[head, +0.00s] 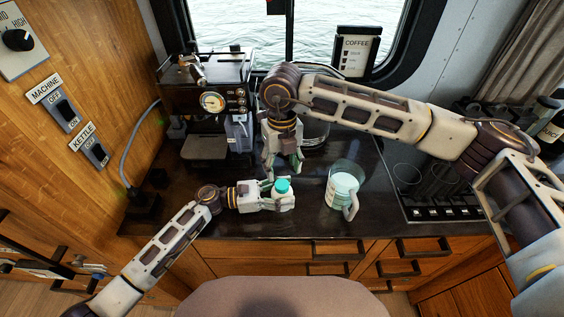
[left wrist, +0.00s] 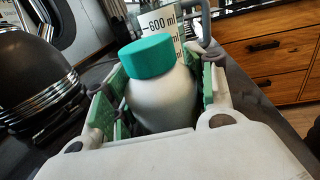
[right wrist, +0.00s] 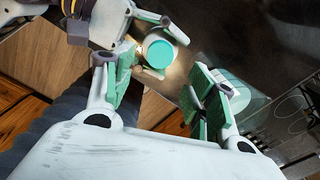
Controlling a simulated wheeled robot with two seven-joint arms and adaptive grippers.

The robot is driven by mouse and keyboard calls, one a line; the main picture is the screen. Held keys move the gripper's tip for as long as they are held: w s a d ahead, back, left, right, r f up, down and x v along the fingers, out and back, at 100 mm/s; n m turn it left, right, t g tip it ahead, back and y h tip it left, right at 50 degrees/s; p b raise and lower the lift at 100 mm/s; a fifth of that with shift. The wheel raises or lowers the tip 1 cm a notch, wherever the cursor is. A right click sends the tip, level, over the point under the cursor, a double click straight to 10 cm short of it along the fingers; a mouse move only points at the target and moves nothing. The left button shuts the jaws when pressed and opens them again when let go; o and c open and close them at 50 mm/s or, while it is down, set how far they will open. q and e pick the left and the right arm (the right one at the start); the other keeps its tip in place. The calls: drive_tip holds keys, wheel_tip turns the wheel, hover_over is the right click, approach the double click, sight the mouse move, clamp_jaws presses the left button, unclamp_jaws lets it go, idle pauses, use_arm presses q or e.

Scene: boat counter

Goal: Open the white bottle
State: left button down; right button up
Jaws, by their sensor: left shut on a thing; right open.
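The white bottle (head: 283,199) stands upright near the counter's front edge, with its teal cap (head: 282,186) on. In the left wrist view the bottle (left wrist: 163,98) sits between the finger pads, its cap (left wrist: 147,56) above them. My left gripper (head: 280,202) is shut on the bottle's body. My right gripper (head: 285,168) is open and points down, above and just behind the bottle. In the right wrist view the cap (right wrist: 160,52) shows beyond the gap between the open fingers (right wrist: 160,95), nearer the left finger, and nothing is held.
A coffee machine (head: 207,100) is at the back left, with a dark round-bodied vessel close by in the left wrist view (left wrist: 35,80). A hob (head: 440,190) lies to the right.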

sight(282, 184)
drive_tip(key=shift+f, duration=3.65)
drive_tip(key=c, duration=1.1)
drive_tip(key=shift+n, duration=2.1)
drive_tip(key=n, duration=1.1)
drive_tip(key=shift+r+n, duration=0.1)
drive_tip(key=shift+n, duration=0.3)
